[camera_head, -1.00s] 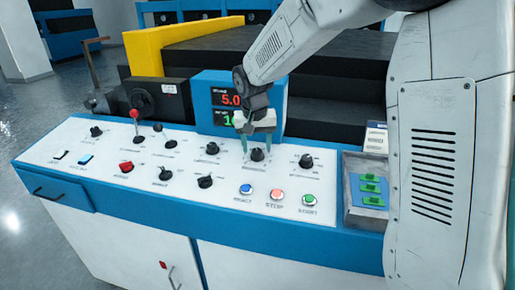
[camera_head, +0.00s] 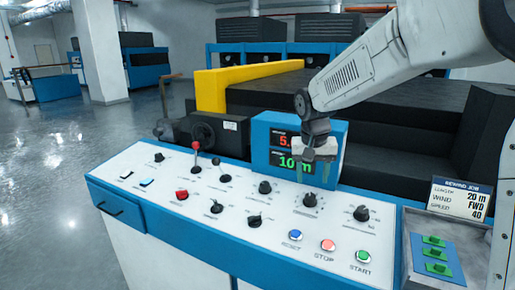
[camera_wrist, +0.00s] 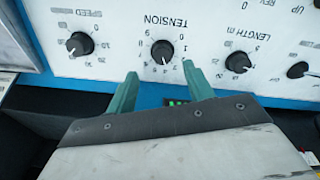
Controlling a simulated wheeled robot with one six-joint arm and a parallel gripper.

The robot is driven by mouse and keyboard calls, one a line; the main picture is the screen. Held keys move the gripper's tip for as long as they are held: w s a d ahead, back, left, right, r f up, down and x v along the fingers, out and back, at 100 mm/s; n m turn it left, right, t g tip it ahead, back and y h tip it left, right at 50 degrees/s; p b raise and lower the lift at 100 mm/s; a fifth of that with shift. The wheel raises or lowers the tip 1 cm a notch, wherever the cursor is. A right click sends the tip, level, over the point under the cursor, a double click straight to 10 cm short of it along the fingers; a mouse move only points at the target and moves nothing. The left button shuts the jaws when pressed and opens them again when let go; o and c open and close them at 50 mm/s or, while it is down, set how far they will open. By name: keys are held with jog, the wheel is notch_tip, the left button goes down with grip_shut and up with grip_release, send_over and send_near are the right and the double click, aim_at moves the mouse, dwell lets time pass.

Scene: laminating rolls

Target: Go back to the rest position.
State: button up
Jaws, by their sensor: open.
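My gripper (camera_head: 315,172) hangs above the white control panel (camera_head: 150,190), in front of the blue display box (camera_head: 257,135). Its two green fingers are apart with nothing between them. In the wrist view the fingers (camera_wrist: 160,90) point toward the black TENSION knob (camera_wrist: 163,51) and stand short of it. The LENGTH knob (camera_wrist: 238,62) and the SPEED knob (camera_wrist: 79,44) lie to either side in that view. In the head view the knob below my gripper (camera_head: 310,200) is clear of the fingertips. The display shows red and green digits, partly covered by my gripper.
Blue, red and green buttons RESET (camera_head: 295,236), STOP (camera_head: 328,245) and START (camera_head: 363,256) line the front. A red-topped lever (camera_head: 196,147) stands upright at left. A job card (camera_head: 460,198) and a tray with green pieces (camera_head: 408,270) are at right. Open floor lies at left.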

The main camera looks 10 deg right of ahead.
jog(key=s+d+r+n, duration=0.1)
jog(key=s+d, duration=0.1)
jog(key=s, duration=1.5)
jog(key=s+d+r+n+y, duration=0.1)
jog(key=s+d, duration=0.1)
jog(key=s, duration=1.5)
jog(key=shift+s+r+n, duration=0.2)
jog(key=shift+r+n, duration=0.2)
